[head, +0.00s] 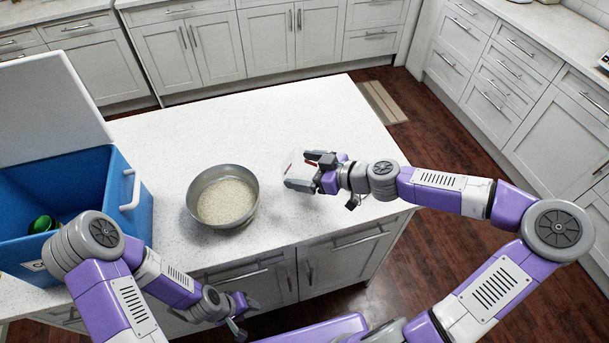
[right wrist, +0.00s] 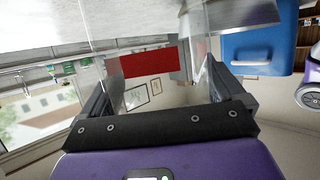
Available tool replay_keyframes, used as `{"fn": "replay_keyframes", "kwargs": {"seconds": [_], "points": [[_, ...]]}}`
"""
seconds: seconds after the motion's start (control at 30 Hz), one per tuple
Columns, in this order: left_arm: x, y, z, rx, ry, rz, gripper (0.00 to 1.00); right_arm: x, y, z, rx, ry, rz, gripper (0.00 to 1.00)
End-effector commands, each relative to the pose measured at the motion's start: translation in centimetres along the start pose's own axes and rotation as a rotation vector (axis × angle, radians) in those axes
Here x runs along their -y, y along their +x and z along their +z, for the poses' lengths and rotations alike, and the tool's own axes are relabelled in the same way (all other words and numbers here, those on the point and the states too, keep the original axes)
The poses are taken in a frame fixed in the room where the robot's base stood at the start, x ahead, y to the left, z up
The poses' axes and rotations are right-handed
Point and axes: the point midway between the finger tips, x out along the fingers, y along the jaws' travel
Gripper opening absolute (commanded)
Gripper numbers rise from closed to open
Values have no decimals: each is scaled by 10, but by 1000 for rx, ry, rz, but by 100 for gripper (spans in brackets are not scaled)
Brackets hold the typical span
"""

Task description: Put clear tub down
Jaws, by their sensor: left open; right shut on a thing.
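The clear tub (head: 297,162) is see-through with a red label. My right gripper (head: 307,171) is shut on it, over the right part of the white island top. In the right wrist view the tub (right wrist: 147,65) sits between the two fingers with the red label showing. The tub is at or close above the surface; I cannot tell if it touches. My left gripper (head: 238,317) is open and empty, low at the island's front edge.
A grey bowl (head: 193,198) of pale grains stands on the island top (head: 290,110), left of the tub. A blue cooler (head: 138,213) with its white lid raised stands at the left, a green thing inside. The top behind the tub is clear.

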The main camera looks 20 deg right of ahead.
Motion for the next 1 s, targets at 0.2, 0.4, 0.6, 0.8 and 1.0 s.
{"fn": "replay_keyframes", "kwargs": {"seconds": [0.2,0.4,0.6,0.8,1.0], "points": [[2,6,0,0,0,0,51,0,7,16,-1,-2,-1,36],[2,7,0,0,0,0,51,0,8,17,0,-1,-1,36],[3,8,-1,0,0,0,51,0,8,19,0,1,0,100],[2,7,0,-1,0,0,51,0,7,18,0,0,0,100],[0,0,0,0,0,0,51,-1,-8,15,0,3,3,100]]}}
